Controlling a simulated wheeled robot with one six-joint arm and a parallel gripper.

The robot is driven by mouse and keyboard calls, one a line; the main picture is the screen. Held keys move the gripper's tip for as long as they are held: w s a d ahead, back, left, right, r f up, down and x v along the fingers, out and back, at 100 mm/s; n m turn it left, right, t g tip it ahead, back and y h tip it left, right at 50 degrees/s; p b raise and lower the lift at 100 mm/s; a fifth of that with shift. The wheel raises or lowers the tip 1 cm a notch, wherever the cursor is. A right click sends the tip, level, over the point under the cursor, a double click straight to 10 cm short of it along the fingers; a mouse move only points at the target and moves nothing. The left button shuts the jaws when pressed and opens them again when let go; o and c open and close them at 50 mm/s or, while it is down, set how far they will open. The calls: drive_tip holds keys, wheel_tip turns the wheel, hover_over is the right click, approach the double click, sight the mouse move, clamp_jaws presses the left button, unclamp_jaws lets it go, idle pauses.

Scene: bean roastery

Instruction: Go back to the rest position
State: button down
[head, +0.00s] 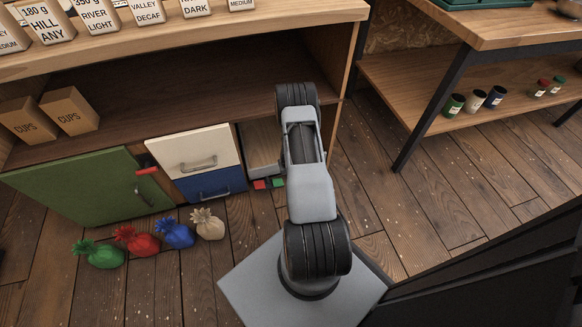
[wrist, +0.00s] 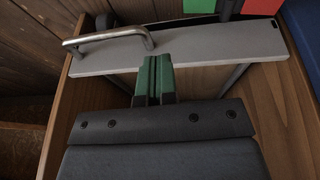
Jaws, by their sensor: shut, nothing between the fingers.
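My gripper (wrist: 153,80) shows in the wrist view with its two green fingers together and nothing between them. The fingertips are close to a pale panel (wrist: 225,45) with a metal bar handle (wrist: 110,37); I cannot tell whether they touch it. In the head view my arm reaches up and over the wooden counter, and the gripper itself is hidden behind the arm links.
The counter holds a green door (head: 75,185), a white drawer (head: 195,150) and a blue drawer (head: 212,184). Red (head: 259,184) and green (head: 278,182) pieces sit beside the arm. Several coloured sacks (head: 178,234) stand on the floor. A side table (head: 490,22) stands right.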

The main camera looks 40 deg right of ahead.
drive_tip(key=shift+s+r, duration=0.2)
drive_tip(key=shift+r, duration=0.15)
idle(0.4)
drive_tip(key=w+a+r+n+p, duration=0.15)
drive_tip(key=a+r+p, duration=0.35)
drive_tip(key=r, duration=1)
drive_tip(key=w+a+r+t+y+p, duration=0.15)
drive_tip(key=a+r+p, duration=0.35)
drive_tip(key=r, duration=1)
drive_tip(key=w+a+r+n+g+p, duration=0.1)
drive_tip(key=w+a+r+p, duration=0.15)
drive_tip(key=r+p, duration=0.85)
drive_tip(key=s+a+r+n+p, duration=0.1)
drive_tip(key=s+a+r+p, duration=0.2)
drive_tip(key=s+r, duration=0.3)
drive_tip(key=s+a+r+n+p, duration=0.1)
drive_tip(key=s+a+r+p, duration=0.3)
drive_tip(key=r, duration=1.3)
drive_tip(key=s+a+r+n+p, duration=0.1)
drive_tip(key=s+a+r+p, duration=0.3)
drive_tip(key=s+a+r, duration=0.3)
drive_tip(key=v, duration=0.5)
drive_tip(key=shift+w, duration=0.15)
drive_tip(key=shift+r+t+y, duration=0.1)
drive_tip(key=shift+t+y, duration=0.15)
